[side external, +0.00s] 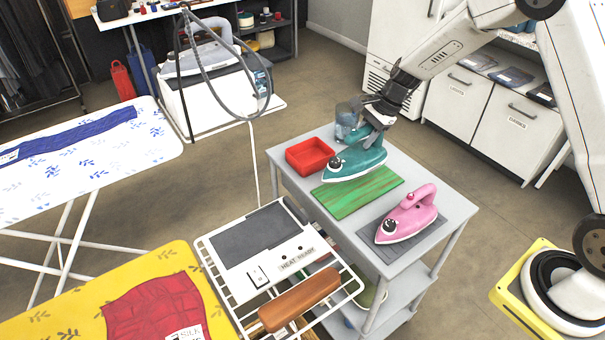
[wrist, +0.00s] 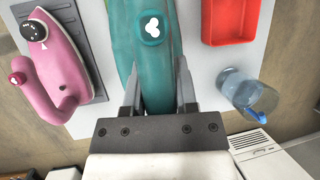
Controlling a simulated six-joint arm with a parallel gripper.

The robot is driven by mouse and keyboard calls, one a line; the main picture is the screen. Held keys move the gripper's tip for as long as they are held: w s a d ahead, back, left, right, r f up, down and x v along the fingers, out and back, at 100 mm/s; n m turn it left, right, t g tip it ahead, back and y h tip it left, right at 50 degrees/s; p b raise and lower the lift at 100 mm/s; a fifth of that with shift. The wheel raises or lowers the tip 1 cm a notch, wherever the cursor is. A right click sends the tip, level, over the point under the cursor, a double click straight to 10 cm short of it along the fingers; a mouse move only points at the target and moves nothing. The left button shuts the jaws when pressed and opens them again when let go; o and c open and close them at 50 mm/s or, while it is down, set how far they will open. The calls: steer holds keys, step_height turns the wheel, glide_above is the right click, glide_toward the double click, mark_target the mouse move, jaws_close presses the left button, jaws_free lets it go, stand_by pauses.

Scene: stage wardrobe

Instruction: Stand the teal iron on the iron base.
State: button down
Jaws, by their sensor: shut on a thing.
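The teal iron (side external: 352,163) is over the back part of a green striped board (side external: 352,198) on the grey cart. Its soleplate looks roughly level; I cannot tell whether it touches the board. My gripper (side external: 376,118) is shut on its handle from above. In the wrist view the fingers (wrist: 158,92) sit on both sides of the teal handle (wrist: 152,62). The iron base, a white unit with a dark grey plate (side external: 250,236) and a "HEAT READY" label, lies on a wire rack in front of the cart. Its plate is empty.
A pink iron (side external: 407,214) stands on a dark mat at the cart's right, a red tray (side external: 309,155) at its left, and a clear bluish cup (side external: 347,122) behind. A brown wooden-looking block (side external: 299,300) lies on the rack.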

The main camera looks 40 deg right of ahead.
steer(key=s+a+r, duration=0.2)
steer(key=s+a, duration=0.3)
steer(key=a, duration=0.6)
steer(key=s+a+r, duration=0.2)
steer(key=s+a, duration=0.4)
steer(key=a, duration=0.5)
steer(key=shift+a+r, duration=0.2)
steer(key=shift+w, duration=0.15)
steer(key=w+a+f, duration=0.2)
steer(key=w+f, duration=0.2)
steer(key=w, duration=0.2)
steer(key=w+a+f, duration=0.2)
steer(key=w+f, duration=0.3)
steer(key=w, duration=0.1)
steer(key=shift+w+a+f, duration=0.15)
steer(key=shift+w+a, duration=0.1)
steer(key=shift+w, duration=0.05)
